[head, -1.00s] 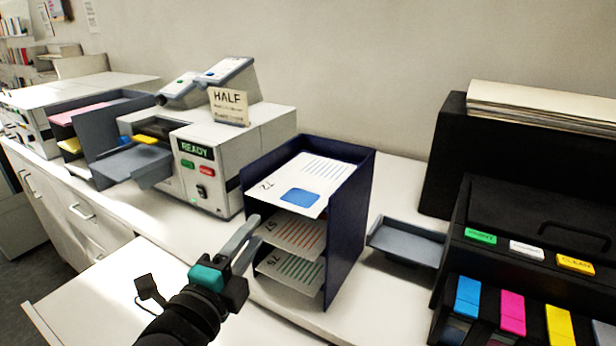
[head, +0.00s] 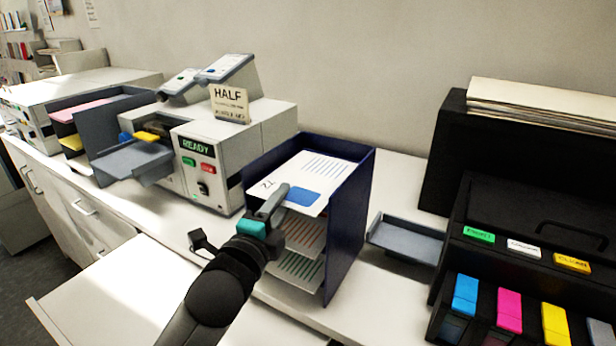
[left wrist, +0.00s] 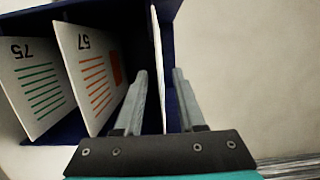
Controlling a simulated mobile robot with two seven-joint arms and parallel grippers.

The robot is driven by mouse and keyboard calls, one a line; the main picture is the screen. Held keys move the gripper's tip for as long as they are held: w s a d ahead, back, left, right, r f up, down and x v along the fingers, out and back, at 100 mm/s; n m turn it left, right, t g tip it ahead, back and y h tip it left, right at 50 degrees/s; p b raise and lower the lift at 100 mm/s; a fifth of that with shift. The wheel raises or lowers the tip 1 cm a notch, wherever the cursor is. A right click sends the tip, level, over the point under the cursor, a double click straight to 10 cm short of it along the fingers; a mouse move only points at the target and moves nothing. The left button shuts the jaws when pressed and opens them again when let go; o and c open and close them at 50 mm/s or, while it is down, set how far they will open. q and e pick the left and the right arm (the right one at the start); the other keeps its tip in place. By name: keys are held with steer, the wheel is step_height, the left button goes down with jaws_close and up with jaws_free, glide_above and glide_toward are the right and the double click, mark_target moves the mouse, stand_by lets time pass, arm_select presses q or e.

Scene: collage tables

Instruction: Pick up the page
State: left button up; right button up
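A dark blue rack (head: 347,220) holds three pages on stacked shelves. The top page (head: 320,172) is white with blue lines, a blue block and a number like 72. My left gripper (head: 275,202) is at its front edge. In the left wrist view the top page (left wrist: 157,60) shows edge-on between the two parted fingers of my left gripper (left wrist: 160,95), with no clear grip on it. The page marked 57 (left wrist: 90,75) and the page marked 75 (left wrist: 35,85) lie below. My right gripper is not in view.
A machine with a READY display (head: 205,165) and a HALF sign (head: 229,103) stands left of the rack. A grey tray (head: 405,240) is to its right. A black unit with coloured cartridges (head: 510,310) stands at far right.

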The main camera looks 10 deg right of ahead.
arm_select(q)
jaws_close()
stand_by(0.6)
